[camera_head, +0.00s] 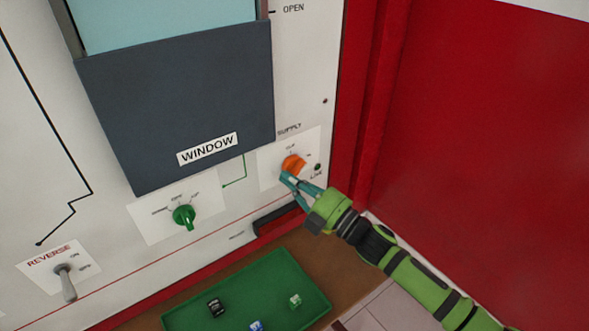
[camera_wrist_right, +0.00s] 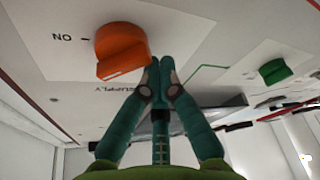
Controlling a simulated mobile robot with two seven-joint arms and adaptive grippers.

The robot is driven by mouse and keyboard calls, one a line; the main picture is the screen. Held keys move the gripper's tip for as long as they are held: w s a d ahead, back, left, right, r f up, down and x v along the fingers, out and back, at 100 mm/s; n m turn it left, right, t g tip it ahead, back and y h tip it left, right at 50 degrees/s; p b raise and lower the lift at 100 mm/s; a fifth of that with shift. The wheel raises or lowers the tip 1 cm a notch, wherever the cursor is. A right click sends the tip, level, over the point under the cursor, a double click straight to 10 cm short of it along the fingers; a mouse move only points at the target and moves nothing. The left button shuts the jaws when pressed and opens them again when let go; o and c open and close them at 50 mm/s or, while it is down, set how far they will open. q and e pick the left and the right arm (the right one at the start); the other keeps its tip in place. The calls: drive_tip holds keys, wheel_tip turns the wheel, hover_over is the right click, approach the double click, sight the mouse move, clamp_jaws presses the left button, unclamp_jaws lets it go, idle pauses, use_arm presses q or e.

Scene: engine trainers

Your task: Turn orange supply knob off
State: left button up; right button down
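The orange supply knob (camera_head: 292,163) sits on a white plate labelled SUPPLY, right of the dark window panel. It is large in the right wrist view (camera_wrist_right: 121,50), with the ON mark to its left there. I cannot tell for sure which mark it points to. My right gripper (camera_head: 287,178) is at the knob's lower side. In the wrist view its teal fingertips (camera_wrist_right: 160,66) are together, just right of the knob, with nothing visible between them. Whether they touch the knob is unclear. My left gripper is in neither view.
A green knob (camera_head: 184,215) and a grey REVERSE lever (camera_head: 66,283) are on the panel to the left. A dark WINDOW panel (camera_head: 180,105) stands above. Below is a green tray (camera_head: 185,318) with small items. A red wall (camera_head: 480,140) bounds the right.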

drive_tip(key=shift+d+f+n+g+p, duration=0.15)
drive_tip(key=shift+n+g+p, duration=0.1)
drive_tip(key=shift+n, duration=0.5)
drive_tip(key=shift+a+f+n+g+p, duration=0.1)
drive_tip(key=shift+f+n+g, duration=0.15)
drive_tip(key=shift+n, duration=0.45)
drive_tip(key=shift+d+f+n+g+p, duration=0.1)
drive_tip(key=shift+n+g+p, duration=0.15)
drive_tip(key=shift+n, duration=0.5)
drive_tip(key=shift+w, duration=0.1)
drive_tip(key=shift+w+d+f+n+g+h+p, duration=0.1)
drive_tip(key=shift+f+n+g+h+p, duration=0.15)
drive_tip(key=shift+n, duration=0.45)
drive_tip(key=shift+d+f+n+g+h+p, duration=0.15)
drive_tip(key=shift+n+p, duration=0.15)
drive_tip(key=shift+n, duration=0.4)
drive_tip(key=shift+w+f+n+g+h+p, duration=0.1)
drive_tip(key=shift+n+g+h+p, duration=0.15)
drive_tip(key=shift+n, duration=0.45)
